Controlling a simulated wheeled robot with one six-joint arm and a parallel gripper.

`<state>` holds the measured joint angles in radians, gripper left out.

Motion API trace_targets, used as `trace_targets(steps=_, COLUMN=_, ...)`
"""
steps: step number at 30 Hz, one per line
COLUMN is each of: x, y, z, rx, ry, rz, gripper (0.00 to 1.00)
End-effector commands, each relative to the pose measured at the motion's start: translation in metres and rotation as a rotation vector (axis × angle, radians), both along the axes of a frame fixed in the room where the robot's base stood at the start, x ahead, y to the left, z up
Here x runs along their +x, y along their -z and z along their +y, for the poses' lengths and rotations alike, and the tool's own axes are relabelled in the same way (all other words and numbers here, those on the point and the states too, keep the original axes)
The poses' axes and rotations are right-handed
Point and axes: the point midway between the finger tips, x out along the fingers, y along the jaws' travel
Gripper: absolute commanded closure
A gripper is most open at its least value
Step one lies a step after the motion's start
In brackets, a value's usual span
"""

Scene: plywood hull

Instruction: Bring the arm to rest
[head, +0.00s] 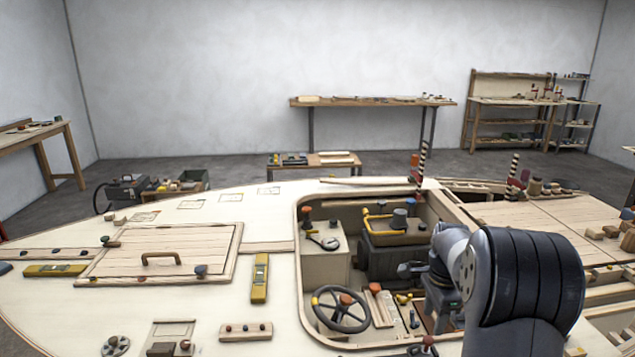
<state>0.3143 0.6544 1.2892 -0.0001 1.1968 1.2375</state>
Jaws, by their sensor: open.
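My arm reaches in from the lower right, a dark ribbed link with a pale grey wrist bent over the open cockpit (325,262) of the plywood hull (215,300).
A hatch panel with a handle (162,258) and a yellow level (260,278) lie on the left deck. Loose blocks and pegs crowd the right deck. A workbench (370,102) stands at the back wall.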

Motion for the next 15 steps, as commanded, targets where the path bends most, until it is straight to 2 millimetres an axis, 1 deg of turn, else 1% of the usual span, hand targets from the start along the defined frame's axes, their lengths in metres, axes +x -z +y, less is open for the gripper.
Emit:
trace_targets(steps=1, x=-0.001, y=0.011, z=0.000, rx=0.002, ry=0.000, rz=0.005, gripper=0.54)
trace_targets(steps=3, x=-0.001, y=0.024, z=0.000, rx=0.002, ry=0.000, rz=0.005, gripper=0.54)
trace_targets(steps=9, x=-0.001, y=0.053, z=0.000, rx=0.001, ry=0.000, rz=0.004, gripper=0.54)
trace_targets(steps=12, x=-0.001, y=0.061, z=0.000, rx=0.001, ry=0.000, rz=0.003, gripper=0.54)
trace_targets(steps=15, x=0.000, y=0.060, z=0.000, rx=0.000, ry=-0.025, rz=0.001, gripper=0.54)
